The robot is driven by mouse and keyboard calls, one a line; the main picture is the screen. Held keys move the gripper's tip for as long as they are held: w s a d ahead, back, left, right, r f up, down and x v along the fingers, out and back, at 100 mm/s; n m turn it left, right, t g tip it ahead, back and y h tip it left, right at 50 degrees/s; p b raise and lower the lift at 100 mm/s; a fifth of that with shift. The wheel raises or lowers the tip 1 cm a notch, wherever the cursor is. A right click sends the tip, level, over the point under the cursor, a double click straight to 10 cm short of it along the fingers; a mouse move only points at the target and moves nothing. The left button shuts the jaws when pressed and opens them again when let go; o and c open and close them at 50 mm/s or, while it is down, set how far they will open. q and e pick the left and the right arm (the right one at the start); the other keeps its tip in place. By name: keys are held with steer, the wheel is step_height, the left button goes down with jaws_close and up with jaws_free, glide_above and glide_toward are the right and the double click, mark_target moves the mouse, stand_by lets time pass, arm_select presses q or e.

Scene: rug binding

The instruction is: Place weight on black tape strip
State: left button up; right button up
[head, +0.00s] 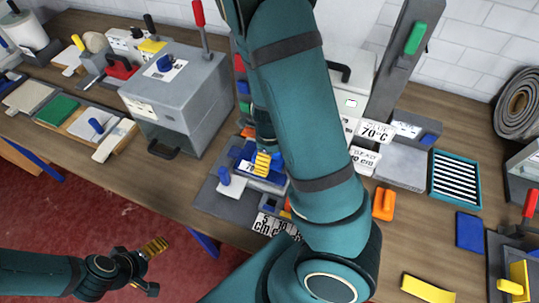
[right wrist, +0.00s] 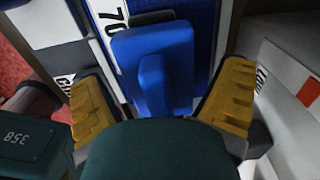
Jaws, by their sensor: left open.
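A blue block with a raised grip (right wrist: 155,70), which looks like the weight, lies between the yellow fingers of my right gripper (right wrist: 160,105) in the right wrist view. The fingers stand wide apart on either side of it, with a narrow gap at least on the left. In the head view my right gripper (head: 262,163) is low over the blue fixture (head: 243,155) at the bench's middle, partly hidden by my right arm. I cannot make out the black tape strip for certain. My left gripper (head: 155,247) is open and empty, in front of the bench above the red floor.
A grey box machine (head: 178,95) with a red lever stands left of the fixture. To the right are an orange block (head: 384,203), a teal tray of dark and white strips (head: 455,180) and a blue block (head: 470,231). A rolled rug (head: 521,103) stands at far right.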

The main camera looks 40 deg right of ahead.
step_height(320, 180, up, 7)
steer(key=p, duration=0.4)
steer(key=shift+r, duration=2.65)
